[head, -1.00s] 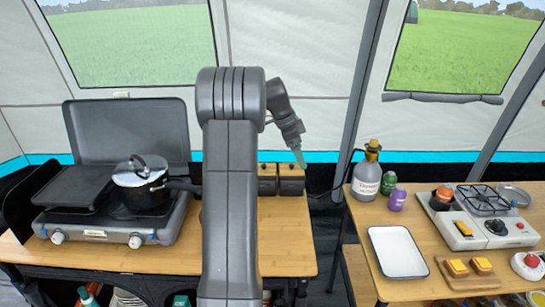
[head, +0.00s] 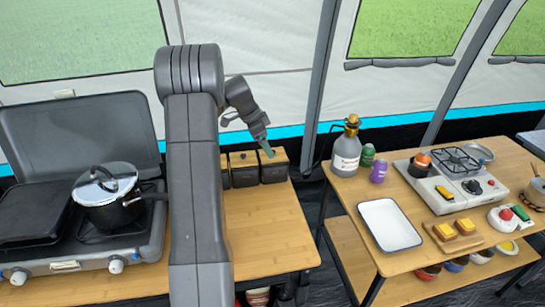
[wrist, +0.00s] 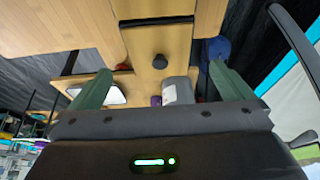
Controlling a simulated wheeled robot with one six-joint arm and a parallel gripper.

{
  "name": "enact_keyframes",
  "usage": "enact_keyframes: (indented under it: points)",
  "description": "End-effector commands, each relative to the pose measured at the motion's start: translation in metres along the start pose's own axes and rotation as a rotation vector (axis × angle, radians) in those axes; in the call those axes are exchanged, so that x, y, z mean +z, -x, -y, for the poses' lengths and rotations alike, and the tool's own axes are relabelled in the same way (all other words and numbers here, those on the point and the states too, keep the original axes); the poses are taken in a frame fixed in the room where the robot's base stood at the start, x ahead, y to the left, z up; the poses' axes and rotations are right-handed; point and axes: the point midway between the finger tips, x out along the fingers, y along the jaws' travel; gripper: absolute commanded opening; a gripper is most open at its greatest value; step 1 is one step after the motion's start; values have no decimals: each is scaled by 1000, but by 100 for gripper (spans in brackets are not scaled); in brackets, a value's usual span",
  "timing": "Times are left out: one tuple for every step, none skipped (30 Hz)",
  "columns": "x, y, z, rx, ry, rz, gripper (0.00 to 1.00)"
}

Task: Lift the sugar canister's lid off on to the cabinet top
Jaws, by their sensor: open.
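Dark canisters with wooden lids stand in a row at the back of the wooden cabinet top (head: 265,225) in the head view. The right canister (head: 274,174) and middle canister (head: 244,178) show clearly; a third is partly hidden behind my arm. I cannot read which is the sugar canister. My gripper (head: 268,153) is over the right canister's lid (head: 279,154), tilted downward. In the wrist view my gripper (wrist: 160,80) has its green fingers spread wide with nothing between the tips.
A stove with a lidded pot (head: 105,195) stands left on the cabinet. A separate table at right holds a grey bottle (head: 346,152), a white tray (head: 389,224) and a small burner (head: 459,180). A gap separates cabinet and table. The cabinet's front right is clear.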

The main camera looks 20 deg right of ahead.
Motion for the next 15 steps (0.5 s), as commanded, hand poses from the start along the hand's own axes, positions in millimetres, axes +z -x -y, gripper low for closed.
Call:
enact_keyframes:
  points:
    - [0, -2, 0, 1, 0, 0, 100]
    - [-1, -4, 0, 2, 0, 0, 100]
    - [-1, -7, 0, 2, 0, 0, 100]
    - [-2, -11, -1, 2, 0, 0, 100]
    - [-2, -15, -1, 4, 1, 0, 100]
    - [-2, -21, -1, 5, 1, 0, 100]
    - [-2, -25, -1, 5, 2, 0, 100]
    - [-2, -30, -1, 5, 2, 0, 100]
    - [-1, -37, -1, 4, 1, 1, 100]
    - [-1, -41, -1, 4, 1, 1, 100]
    - [-1, -44, -1, 2, 0, 1, 100]
    - [-1, -48, -1, 2, 0, 1, 100]
    - [-1, -50, -1, 2, 0, 1, 100]
    - [-1, -52, -1, 2, 0, 1, 100]
    - [-1, -54, -1, 1, 0, 1, 100]
